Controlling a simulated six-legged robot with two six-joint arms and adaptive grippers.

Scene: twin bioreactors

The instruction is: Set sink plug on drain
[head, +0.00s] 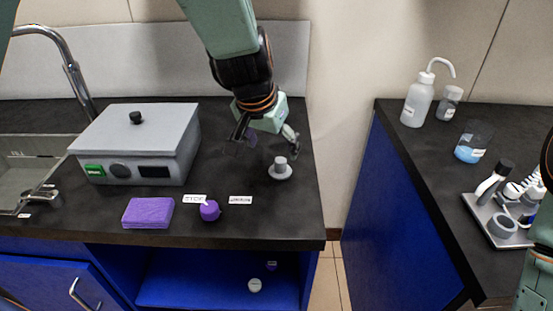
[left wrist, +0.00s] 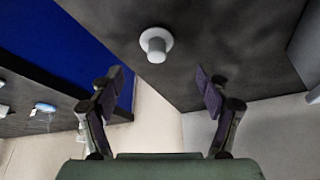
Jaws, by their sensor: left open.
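The sink plug (head: 281,170), a pale grey disc with an upright knob, stands on the dark counter near its right side. It also shows in the left wrist view (left wrist: 156,43), beyond the fingertips. My left gripper (head: 264,140) is open and empty, just behind and above the plug, with its fingers apart. In the left wrist view my left gripper (left wrist: 159,75) has the plug roughly centred between its fingers, not touching. The sink (head: 20,170) is at the far left; its drain cannot be made out. My right gripper is not in view.
A grey box with a lid (head: 137,145) stands between sink and plug. A purple pad (head: 148,213), a purple knob (head: 209,211) and small labels lie at the front. A tall tap (head: 72,75) rises behind the sink. A second counter at the right holds bottles (head: 418,100).

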